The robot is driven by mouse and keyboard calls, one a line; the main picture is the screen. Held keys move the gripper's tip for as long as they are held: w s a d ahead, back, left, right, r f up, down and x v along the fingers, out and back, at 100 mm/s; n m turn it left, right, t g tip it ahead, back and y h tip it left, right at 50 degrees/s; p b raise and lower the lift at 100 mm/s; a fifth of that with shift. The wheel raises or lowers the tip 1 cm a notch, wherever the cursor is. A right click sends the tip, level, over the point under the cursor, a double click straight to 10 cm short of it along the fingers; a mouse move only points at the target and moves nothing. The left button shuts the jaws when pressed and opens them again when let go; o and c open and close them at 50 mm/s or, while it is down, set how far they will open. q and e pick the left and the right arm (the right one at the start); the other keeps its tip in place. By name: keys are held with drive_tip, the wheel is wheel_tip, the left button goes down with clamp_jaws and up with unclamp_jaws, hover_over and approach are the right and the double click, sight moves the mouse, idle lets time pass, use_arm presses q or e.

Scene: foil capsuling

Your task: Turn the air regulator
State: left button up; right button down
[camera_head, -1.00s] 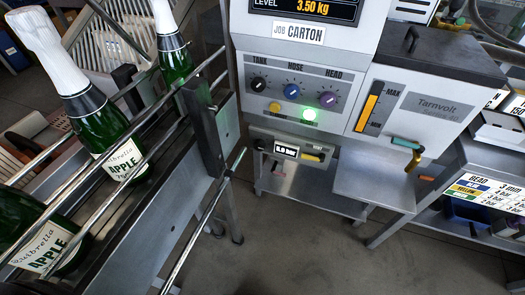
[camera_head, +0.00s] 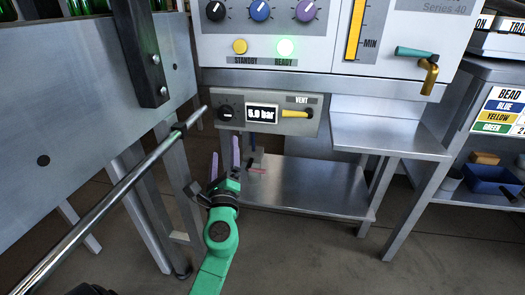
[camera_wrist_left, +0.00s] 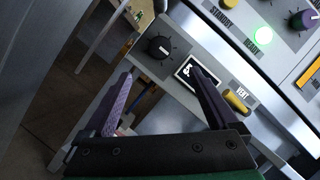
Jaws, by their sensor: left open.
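The air regulator is a black round knob (camera_head: 227,112) at the left end of a small grey panel (camera_head: 282,128) with a pressure display (camera_head: 263,114) and a yellow VENT lever (camera_head: 295,114). My left gripper (camera_head: 225,153), on a green arm, is open and empty just below the knob in the head view, apart from it. In the left wrist view the knob (camera_wrist_left: 158,48) shows beyond the open fingertips (camera_wrist_left: 164,74), between the two finger lines. The right finger overlaps the view of the display (camera_wrist_left: 188,72). My right gripper is not in view.
A metal rail (camera_head: 110,192) runs at the left, its end close to the knob. Above the panel is a white machine face with STANDBY (camera_head: 240,46) and lit READY (camera_head: 286,47) buttons. A steel shelf (camera_head: 390,137) juts out at the right. The floor in front is clear.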

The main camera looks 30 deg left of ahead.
sight(225, 116)
use_arm(q)
drive_tip(key=p+x, duration=0.1)
drive_tip(key=x, duration=1.3)
drive_tip(key=shift+w+a, duration=0.1)
drive_tip(key=c, duration=1.4)
